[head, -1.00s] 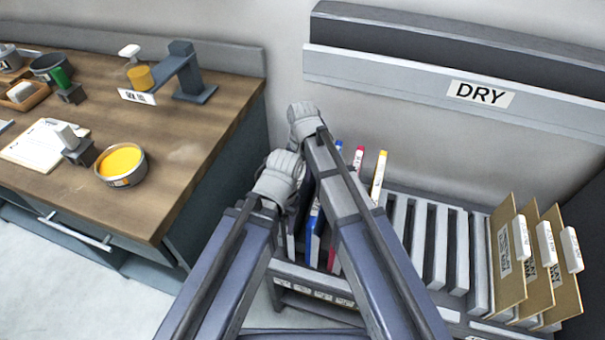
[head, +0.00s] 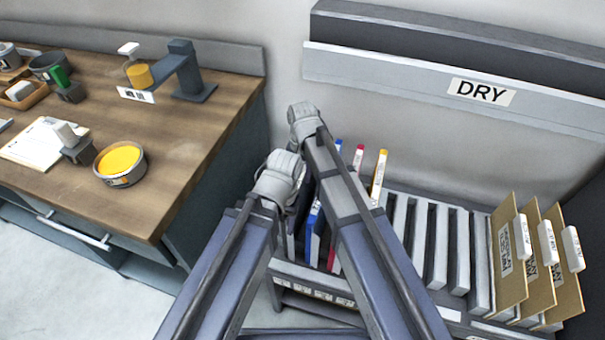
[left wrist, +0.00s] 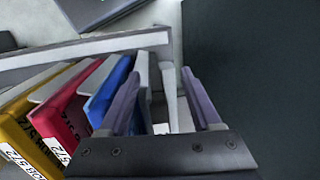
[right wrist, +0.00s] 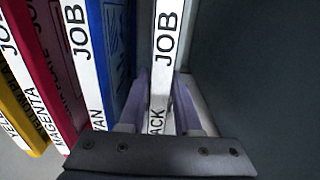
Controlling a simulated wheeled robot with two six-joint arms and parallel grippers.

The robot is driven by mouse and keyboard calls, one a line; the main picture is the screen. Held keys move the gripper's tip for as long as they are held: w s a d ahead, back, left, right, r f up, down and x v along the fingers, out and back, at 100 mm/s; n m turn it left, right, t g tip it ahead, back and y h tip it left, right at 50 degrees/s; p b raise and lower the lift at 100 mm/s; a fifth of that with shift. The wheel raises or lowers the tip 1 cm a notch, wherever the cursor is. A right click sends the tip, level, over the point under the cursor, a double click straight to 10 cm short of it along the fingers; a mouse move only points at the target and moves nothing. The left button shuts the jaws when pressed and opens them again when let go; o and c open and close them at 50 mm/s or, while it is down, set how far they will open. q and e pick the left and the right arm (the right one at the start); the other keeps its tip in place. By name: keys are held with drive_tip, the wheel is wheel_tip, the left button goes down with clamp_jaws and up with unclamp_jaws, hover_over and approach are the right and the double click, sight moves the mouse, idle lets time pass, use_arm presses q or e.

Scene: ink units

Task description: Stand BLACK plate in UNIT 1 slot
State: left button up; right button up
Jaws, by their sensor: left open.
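The black plate shows its white spine (right wrist: 165,45), lettered JOB and ending in "ACK", upright at the end of a row in the right wrist view. My right gripper (right wrist: 167,98) has its fingers on both sides of that spine and appears shut on it. My left gripper (left wrist: 161,85) is open, with its two fingers apart beside the blue plate (left wrist: 108,85). In the head view both wrists hang over the left end of the rack, hiding the fingertips and most of the black plate. I cannot identify a UNIT 1 slot.
Blue, magenta (right wrist: 45,75) and yellow (head: 379,172) plates stand beside the black one. Grey slots (head: 435,240) run right toward several tan boards (head: 508,255). A wooden bench (head: 175,160) with ink pots is left. A DRY ledge (head: 400,88) is above.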

drive_tip(key=o, duration=0.5)
wheel_tip(320, 180, up, 8)
drive_tip(key=p, duration=0.8)
drive_tip(key=shift+f, duration=0.1)
wheel_tip(320, 180, up, 5)
drive_tip(key=p, duration=0.4)
drive_tip(key=shift+p, duration=0.4)
drive_tip(key=shift+d, duration=0.1)
